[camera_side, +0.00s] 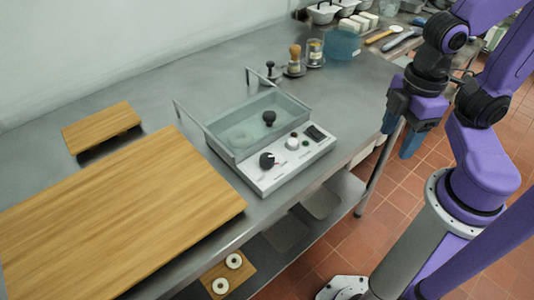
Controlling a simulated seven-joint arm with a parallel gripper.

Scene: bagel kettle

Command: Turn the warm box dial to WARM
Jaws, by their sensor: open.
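A grey unit with a clear-walled basin (225,143) stands on the steel counter. Its pale front panel (285,177) carries a black dial (267,160), a white round knob (292,143) and a dark display or switch (315,133). The panel lettering is too small to read, so the dial's setting cannot be told. I cannot tell for sure whether this unit is the warm box. My gripper (399,138) is open and empty, hanging to the right of the unit beyond the counter's front edge, apart from the dial.
Wooden boards (120,225) cover the counter's left side, with a smaller board (101,127) behind. A wooden-handled tool (294,62), a jar (315,53) and a bluish clear box (342,45) stand at the back. White rings (234,261) lie on a lower board.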

